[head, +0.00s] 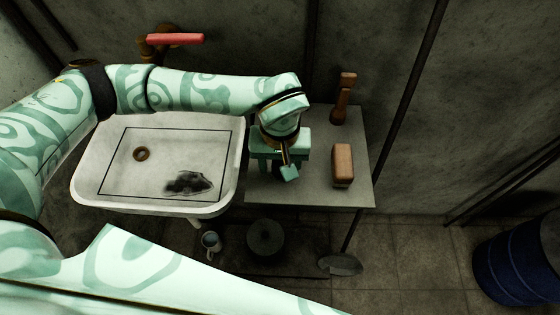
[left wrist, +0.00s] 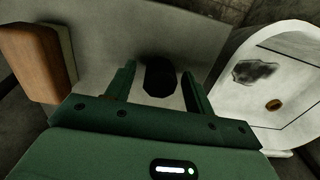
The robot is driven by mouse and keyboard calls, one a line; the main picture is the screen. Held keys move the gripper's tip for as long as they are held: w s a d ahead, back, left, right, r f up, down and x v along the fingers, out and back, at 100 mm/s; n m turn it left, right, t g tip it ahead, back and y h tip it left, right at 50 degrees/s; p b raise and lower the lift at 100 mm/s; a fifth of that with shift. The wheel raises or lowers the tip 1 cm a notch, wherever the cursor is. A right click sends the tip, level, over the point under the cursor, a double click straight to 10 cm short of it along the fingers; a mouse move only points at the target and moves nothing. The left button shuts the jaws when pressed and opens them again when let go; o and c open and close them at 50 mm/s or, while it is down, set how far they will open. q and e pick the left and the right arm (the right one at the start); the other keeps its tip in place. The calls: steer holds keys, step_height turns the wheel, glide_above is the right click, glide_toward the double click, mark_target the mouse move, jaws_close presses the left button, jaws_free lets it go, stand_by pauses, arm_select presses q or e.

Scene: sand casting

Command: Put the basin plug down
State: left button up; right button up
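The basin plug (left wrist: 160,78) is a black rounded piece in the left wrist view. It sits between the two fingers of my left gripper (left wrist: 158,85), with a visible gap on each side. The fingers are open. The plug appears to rest on the grey table (head: 308,190), though contact is hard to tell in the dark. In the head view my left gripper (head: 286,168) is low over the table's left part and hides the plug. The white basin (head: 85,185) stands left of the table. My right gripper is not in view.
A wooden block-shaped brush (head: 343,165) and another wooden tool (head: 343,98) lie on the table's right side. The basin holds a brass ring (head: 141,154) and a dark patch (head: 188,183). A red-handled tap (head: 175,39) is above. A blue barrel (head: 515,265) stands right.

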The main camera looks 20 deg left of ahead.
mark_target(280, 164)
arm_select(q)
step_height(280, 164, up, 12)
steer(key=p, duration=0.2)
steer(key=shift+r+p, duration=0.15)
steer(key=shift+p, duration=0.25)
stand_by(1.4)
